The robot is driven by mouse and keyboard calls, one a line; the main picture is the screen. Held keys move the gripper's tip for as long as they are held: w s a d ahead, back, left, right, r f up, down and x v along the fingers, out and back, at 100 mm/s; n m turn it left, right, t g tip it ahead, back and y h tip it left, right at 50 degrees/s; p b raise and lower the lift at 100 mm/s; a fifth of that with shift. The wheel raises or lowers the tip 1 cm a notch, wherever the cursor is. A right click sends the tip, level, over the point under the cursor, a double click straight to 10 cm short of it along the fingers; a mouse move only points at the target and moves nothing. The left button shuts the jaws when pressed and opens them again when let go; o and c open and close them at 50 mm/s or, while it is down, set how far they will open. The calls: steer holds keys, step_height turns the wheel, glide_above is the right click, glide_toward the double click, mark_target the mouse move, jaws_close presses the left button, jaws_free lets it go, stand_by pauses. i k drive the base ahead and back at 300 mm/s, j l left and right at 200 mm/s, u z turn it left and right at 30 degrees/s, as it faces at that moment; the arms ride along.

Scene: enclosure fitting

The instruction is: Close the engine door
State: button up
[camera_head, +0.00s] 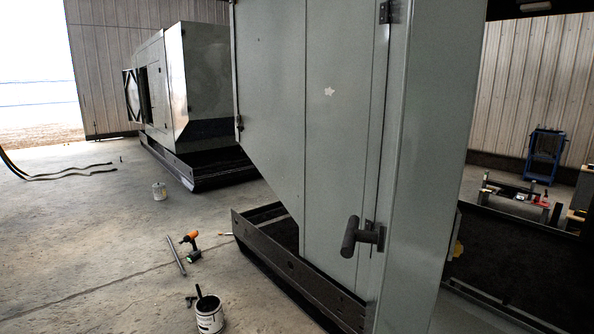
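A large grey-green enclosure (275,90) stands close in front of me on a dark skid base (300,272). A tall panel (340,130) on its side carries a dark T-shaped handle (360,237) low near its right edge. A dark hinge (389,12) shows at the top right of this panel. A smooth pale upright face (430,150) stands just right of it, and a dark space lies beyond. I cannot tell which of these is the engine door or how far it stands open. My gripper is not in view.
A second enclosure (205,75) stands behind. A blue cart (544,155) is at the far right. Open floor lies at left.

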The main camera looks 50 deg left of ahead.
mark_target(436, 46)
steer(key=u, duration=1.1)
steer(key=i+j, duration=0.2)
